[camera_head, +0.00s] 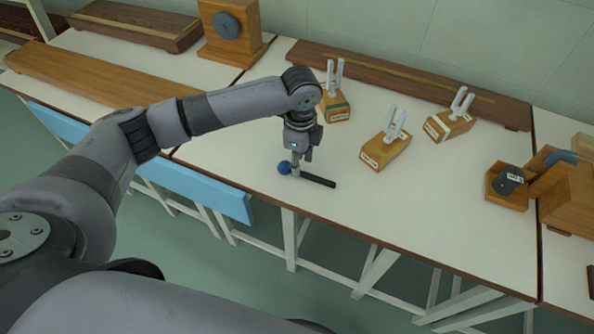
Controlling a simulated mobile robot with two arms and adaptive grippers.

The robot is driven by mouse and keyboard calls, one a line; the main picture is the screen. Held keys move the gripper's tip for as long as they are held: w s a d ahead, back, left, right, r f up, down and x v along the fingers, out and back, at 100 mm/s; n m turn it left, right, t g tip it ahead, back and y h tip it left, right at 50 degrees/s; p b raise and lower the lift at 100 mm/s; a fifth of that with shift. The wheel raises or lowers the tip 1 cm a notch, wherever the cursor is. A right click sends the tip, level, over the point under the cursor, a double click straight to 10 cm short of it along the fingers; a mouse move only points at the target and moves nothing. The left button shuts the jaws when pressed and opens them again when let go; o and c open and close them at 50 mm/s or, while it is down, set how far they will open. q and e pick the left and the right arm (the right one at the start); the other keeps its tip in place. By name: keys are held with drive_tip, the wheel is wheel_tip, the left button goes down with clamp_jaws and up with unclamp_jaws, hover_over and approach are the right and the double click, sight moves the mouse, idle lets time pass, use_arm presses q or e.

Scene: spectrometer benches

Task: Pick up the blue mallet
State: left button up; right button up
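The blue mallet lies near the front edge of the white table, with a round blue head (284,168) on the left and a dark handle (320,181) pointing right. My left gripper (299,170) points down over the mallet, just right of its head, where the handle meets it. Its fingers hide part of the mallet there. I cannot tell whether the fingers are closed on the handle or only around it. The mallet appears to lie at table level. My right gripper is not in view.
Several wooden tuning-fork boxes (385,152) stand right of the gripper. A long dark board (410,83) lies along the back. A dark cylinder in a wooden holder (508,182) stands at the right. A blue panel (190,175) hangs along the front left. The table's front right is clear.

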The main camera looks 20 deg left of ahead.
sight(302, 172)
use_arm(q)
drive_tip(key=f, duration=0.4)
drive_tip(key=shift+w+d+f, duration=0.1)
drive_tip(key=shift+w+d, duration=0.15)
drive_tip(key=shift+c, duration=0.2)
clamp_jaws()
